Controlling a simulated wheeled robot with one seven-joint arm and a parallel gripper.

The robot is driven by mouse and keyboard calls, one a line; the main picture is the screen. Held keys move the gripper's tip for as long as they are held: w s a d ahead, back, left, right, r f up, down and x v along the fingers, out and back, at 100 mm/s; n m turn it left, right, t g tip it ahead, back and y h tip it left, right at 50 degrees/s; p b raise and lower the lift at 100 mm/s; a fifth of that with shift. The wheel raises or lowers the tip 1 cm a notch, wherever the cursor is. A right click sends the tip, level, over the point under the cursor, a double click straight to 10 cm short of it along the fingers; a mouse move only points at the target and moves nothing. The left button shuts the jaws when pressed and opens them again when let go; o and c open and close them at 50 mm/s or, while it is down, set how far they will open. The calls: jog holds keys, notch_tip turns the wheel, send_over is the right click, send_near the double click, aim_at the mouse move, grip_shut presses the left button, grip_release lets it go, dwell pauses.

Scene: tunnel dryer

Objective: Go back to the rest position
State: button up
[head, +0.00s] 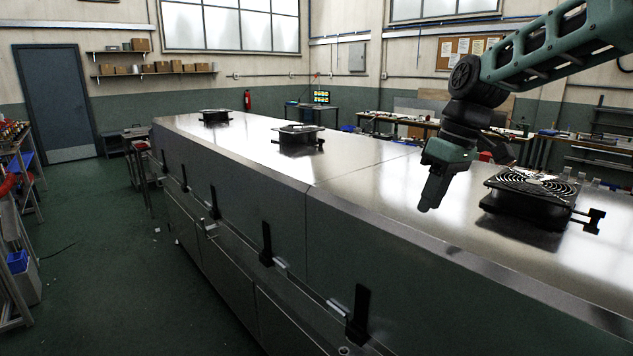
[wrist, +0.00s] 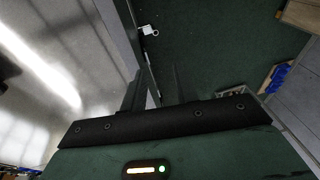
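My gripper (head: 428,206) hangs from my green and black arm (head: 535,50) at the upper right of the head view. It points down over the steel top of the tunnel dryer (head: 345,195), near its front edge, and seems clear of the surface. In the wrist view, the two dark fingers of my gripper (wrist: 155,88) stand apart with nothing held between them. The dryer's edge and the green floor (wrist: 220,45) show beyond them.
A black fan unit (head: 530,195) sits on the dryer top right of my gripper. Two more fan units (head: 298,136) (head: 215,116) stand farther back. Black latches (head: 265,243) line the dryer's side. A workbench with items (head: 15,150) is at the left. The floor aisle (head: 110,240) is mostly clear.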

jog(key=s+a+f, duration=0.5)
jog(key=s+a, duration=0.3)
jog(key=s, duration=0.3)
jog(key=s+f+h+b, duration=0.1)
jog(key=s+f, duration=0.3)
jog(key=s, duration=0.6)
jog(key=s+f+h+b, duration=0.1)
jog(key=s+f, duration=0.4)
jog(key=s, duration=0.5)
jog(key=shift+s, duration=0.3)
jog(key=shift+d+f, duration=0.1)
